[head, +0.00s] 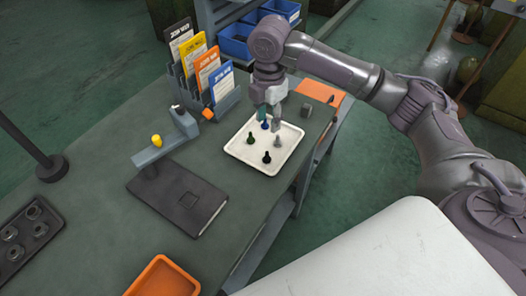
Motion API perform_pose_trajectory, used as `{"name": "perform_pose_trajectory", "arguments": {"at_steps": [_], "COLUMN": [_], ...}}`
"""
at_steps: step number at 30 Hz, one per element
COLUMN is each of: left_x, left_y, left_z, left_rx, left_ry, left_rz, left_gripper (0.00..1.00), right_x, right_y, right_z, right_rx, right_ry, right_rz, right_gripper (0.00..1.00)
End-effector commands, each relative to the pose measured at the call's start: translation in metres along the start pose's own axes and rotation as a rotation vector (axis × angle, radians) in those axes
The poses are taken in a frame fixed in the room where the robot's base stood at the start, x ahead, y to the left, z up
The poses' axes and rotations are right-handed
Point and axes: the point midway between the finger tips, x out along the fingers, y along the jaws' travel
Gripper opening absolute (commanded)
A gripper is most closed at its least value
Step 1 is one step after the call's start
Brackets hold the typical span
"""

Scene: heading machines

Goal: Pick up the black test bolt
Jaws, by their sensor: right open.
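The black test bolt (267,157) stands upright in the white tray (237,154), near the tray's front middle. A dark green bolt (250,138), a grey bolt (278,141) and a blue bolt (265,125) stand in the same tray. My right gripper (270,122) points down over the back part of the tray, close to the blue bolt, behind and apart from the black one. It is open; the picture does not show whether its fingers touch the blue bolt. My left gripper is not in view.
A rack with coloured cards (208,72) stands behind the tray. A dark notebook (178,197) and a grey stand with a yellow knob (165,146) lie left. An orange tray (163,278) and a dark tray of rings (28,233) are nearer. A grey block (306,110) sits right.

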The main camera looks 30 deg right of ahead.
Motion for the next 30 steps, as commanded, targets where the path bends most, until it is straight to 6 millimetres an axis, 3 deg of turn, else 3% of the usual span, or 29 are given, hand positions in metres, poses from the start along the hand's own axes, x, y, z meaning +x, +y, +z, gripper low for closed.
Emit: {"name": "perform_pose_trajectory", "arguments": {"at_steps": [10, 20, 24, 30], "left_x": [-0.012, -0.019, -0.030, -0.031], "left_y": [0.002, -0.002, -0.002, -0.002], "left_z": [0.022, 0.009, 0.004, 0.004], "left_rx": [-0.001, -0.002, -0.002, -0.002], "left_ry": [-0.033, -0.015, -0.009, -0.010], "left_rz": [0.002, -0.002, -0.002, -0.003], "left_gripper": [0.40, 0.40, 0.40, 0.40], "right_x": [0.061, 0.090, 0.110, 0.132], "right_y": [-0.001, -0.001, -0.001, 0.000], "right_z": [0.000, -0.002, -0.006, -0.005], "right_rx": [0.000, -0.001, -0.001, -0.001], "right_ry": [0.000, 0.000, 0.000, -0.001], "right_rz": [-0.005, -0.003, -0.003, 0.000], "right_gripper": [0.41, 0.41, 0.41, 0.41]}}
